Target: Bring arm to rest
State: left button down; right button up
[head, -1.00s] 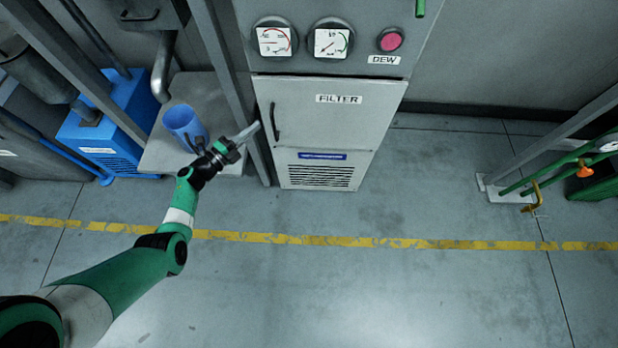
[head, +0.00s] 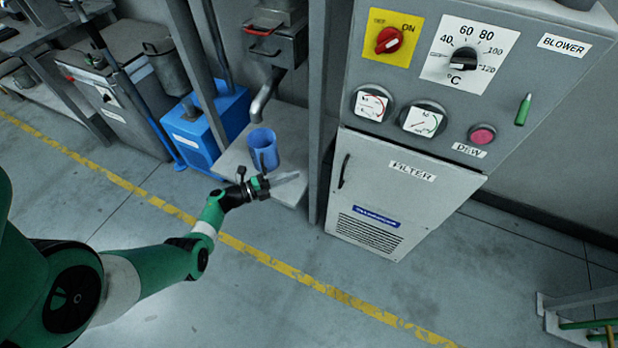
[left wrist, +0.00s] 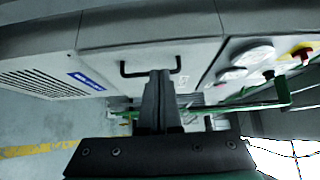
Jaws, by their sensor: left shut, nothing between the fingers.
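My left arm comes in from the left in the head view, and its gripper (head: 284,184) is in front of the grey bench, just below the blue cup. The fingers point right toward the filter cabinet. In the left wrist view the two fingers (left wrist: 158,100) are together with nothing between them. The cabinet door with its black handle (left wrist: 150,66) lies beyond the fingertips there; I cannot tell the exact gap. My right gripper is not in view.
A blue cup (head: 264,148) stands on the grey bench (head: 232,160) under a spout. The filter cabinet (head: 408,190) has its door shut, with gauges and knobs above. A blue box (head: 206,125) stands left of the bench. The floor (head: 260,310) in front is clear.

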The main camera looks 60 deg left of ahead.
pick_arm(q)
jog(key=shift+s+a+f, duration=0.1)
jog(key=shift+s+a, duration=0.2)
jog(key=shift+s, duration=0.45)
